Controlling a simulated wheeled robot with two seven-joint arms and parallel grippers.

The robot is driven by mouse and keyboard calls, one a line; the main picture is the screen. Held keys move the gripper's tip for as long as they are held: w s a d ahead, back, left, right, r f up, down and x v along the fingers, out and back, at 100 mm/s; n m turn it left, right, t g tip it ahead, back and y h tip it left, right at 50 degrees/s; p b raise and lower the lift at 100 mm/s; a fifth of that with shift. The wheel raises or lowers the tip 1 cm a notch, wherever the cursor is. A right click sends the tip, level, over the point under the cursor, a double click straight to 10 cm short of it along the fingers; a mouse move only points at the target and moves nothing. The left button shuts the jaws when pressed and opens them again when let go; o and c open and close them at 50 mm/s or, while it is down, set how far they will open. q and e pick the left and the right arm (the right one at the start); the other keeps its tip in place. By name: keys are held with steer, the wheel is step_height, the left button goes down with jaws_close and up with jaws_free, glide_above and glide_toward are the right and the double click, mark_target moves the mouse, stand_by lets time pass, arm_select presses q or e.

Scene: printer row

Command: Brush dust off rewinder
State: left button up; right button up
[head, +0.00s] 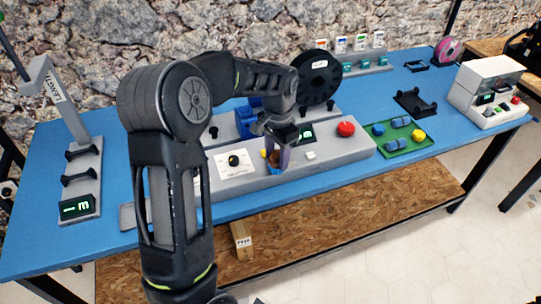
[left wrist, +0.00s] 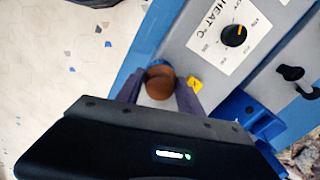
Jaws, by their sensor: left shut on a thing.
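The rewinder is a long grey machine (head: 335,152) on the blue table, with a dial plate, a small green display, a red button (head: 346,129) and a black spool (head: 320,78) standing at its back. My left gripper (head: 277,156) is over the front part of the rewinder, pointing down. It is shut on a brush, whose brown round handle (left wrist: 160,82) shows between the fingers in the left wrist view. A little blue shows at the brush's lower end. I cannot tell whether it touches the machine. No dust can be made out. My right gripper is not in view.
A green tray (head: 399,151) with blue and yellow pieces lies right of the rewinder. A white-grey device (head: 489,90) stands at the table's right end. A grey stand with a display (head: 76,208) is at the left. A blue part (head: 243,122) sits behind the gripper.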

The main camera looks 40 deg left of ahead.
arm_select(q)
steer(key=shift+w+d, duration=0.3)
steer(key=shift+w, duration=0.15)
steer(key=shift+w+d+f+p, duration=0.1)
steer(key=shift+w+d+p, duration=0.15)
steer(key=shift+w+d, duration=0.35)
steer(key=shift+w+d+p, duration=0.2)
steer(key=shift+w+d, duration=0.2)
steer(key=shift+w, duration=0.4)
steer(key=shift+w, duration=0.1)
steer(key=shift+w+d+p, duration=0.5)
steer(key=shift+w+d, duration=0.15)
steer(key=shift+w, duration=0.15)
steer(key=shift+w+d, duration=0.3)
steer(key=shift+w, duration=0.2)
steer(key=shift+d, duration=0.1)
